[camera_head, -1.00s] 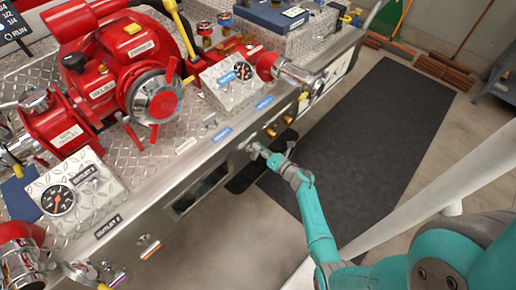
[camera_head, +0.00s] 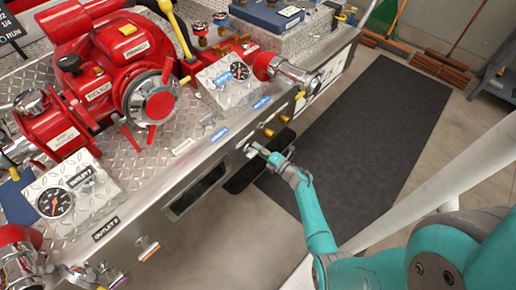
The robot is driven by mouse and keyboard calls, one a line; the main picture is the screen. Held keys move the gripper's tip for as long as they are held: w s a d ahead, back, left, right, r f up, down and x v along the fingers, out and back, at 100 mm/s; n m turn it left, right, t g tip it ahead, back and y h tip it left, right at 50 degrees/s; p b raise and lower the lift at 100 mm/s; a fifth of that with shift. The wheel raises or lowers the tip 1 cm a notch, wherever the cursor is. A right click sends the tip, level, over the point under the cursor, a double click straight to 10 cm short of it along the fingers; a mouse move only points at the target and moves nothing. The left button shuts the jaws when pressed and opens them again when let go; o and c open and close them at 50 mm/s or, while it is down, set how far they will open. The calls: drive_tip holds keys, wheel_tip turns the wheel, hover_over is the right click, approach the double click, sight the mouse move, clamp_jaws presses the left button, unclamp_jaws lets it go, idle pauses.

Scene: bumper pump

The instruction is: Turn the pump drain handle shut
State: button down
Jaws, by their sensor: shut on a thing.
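The red pump (camera_head: 125,85) sits on the diamond-plate bumper at the left. My gripper (camera_head: 262,152) is at the bumper's front face, below and left of two brass fittings. It is shut on a small metal handle (camera_head: 251,149), which I take to be the pump drain handle. The fingers cover most of the handle, so its angle and any label are hard to read. My teal arm reaches to it from the lower right.
Another small handle (camera_head: 147,247) sticks out of the bumper front at lower left. Brass fittings (camera_head: 269,131) lie just above my gripper. A chrome outlet (camera_head: 295,73) juts out at the right. A dark mat (camera_head: 365,140) covers open floor to the right.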

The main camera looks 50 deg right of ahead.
drive_tip(key=shift+f+m, duration=0.15)
drive_tip(key=shift+m, duration=0.25)
drive_tip(key=c, duration=1.2)
unclamp_jaws()
drive_tip(key=shift+s, duration=0.1)
drive_tip(key=s, duration=1.1)
drive_tip(key=shift+s+d, duration=0.2)
drive_tip(key=shift+s, duration=0.2)
